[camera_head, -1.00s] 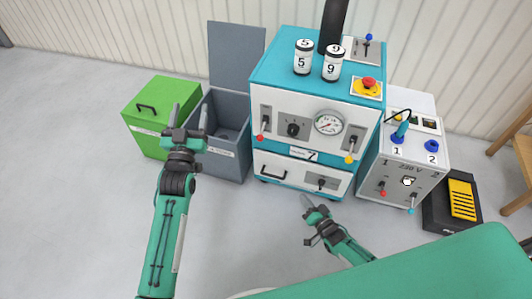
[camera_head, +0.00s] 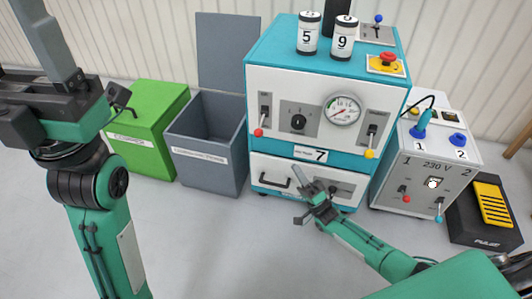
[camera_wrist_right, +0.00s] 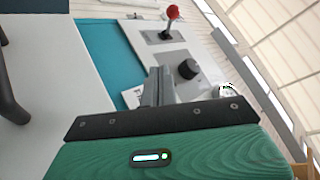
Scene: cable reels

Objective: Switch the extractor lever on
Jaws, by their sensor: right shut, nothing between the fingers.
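The teal and white machine (camera_head: 285,85) carries a red-knobbed lever (camera_head: 260,130) at the front left and a yellow-knobbed lever (camera_head: 370,152) at the front right. A blue-knobbed lever (camera_head: 378,20) stands on its top. I cannot read which is labelled extractor. My right gripper (camera_head: 299,172) is shut and empty, low before the machine's front near the drawer handle. In the right wrist view its fingers (camera_wrist_right: 157,88) lie below a red-knobbed lever (camera_wrist_right: 172,14) and a black dial, apart from both. My left gripper (camera_head: 45,35) is raised at the left, partly cut off.
A grey bin (camera_head: 207,155) and a green box (camera_head: 145,125) stand left of the machine. A 230 V box (camera_head: 415,170) with two levers and a black-yellow pedal (camera_head: 490,205) stand right. Two numbered cans (camera_head: 308,35) are on top. Floor in front is clear.

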